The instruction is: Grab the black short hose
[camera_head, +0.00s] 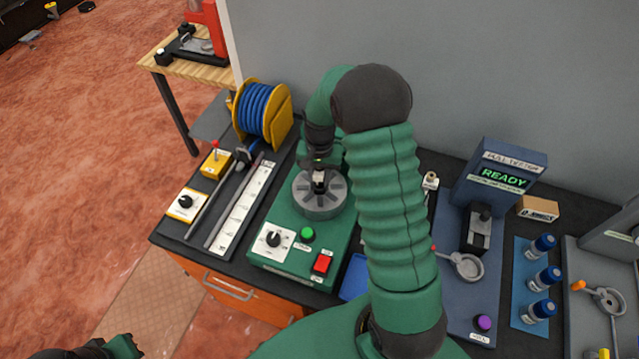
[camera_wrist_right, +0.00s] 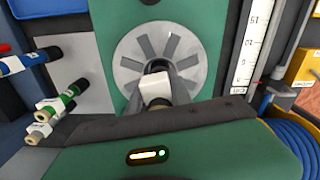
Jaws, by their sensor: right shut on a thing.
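My right gripper (camera_head: 319,176) reaches down over the grey slotted disc (camera_head: 322,206) of the green machine. In the right wrist view it is shut on a short dark hose with a white label (camera_wrist_right: 155,87), in front of the disc (camera_wrist_right: 190,48). The hose's dark round end shows past the label. I cannot tell whether the hose touches the disc. The fingers and wrist housing hide its lower part.
The green machine has a dial (camera_head: 273,239), a green button (camera_head: 307,234) and a red switch (camera_head: 322,263). A blue hose reel (camera_head: 262,110) and a white ruler (camera_head: 240,208) are left. The READY unit (camera_head: 503,178) and blue bottles (camera_head: 543,278) are right. Labelled hose pieces (camera_wrist_right: 58,104) lie left in the wrist view.

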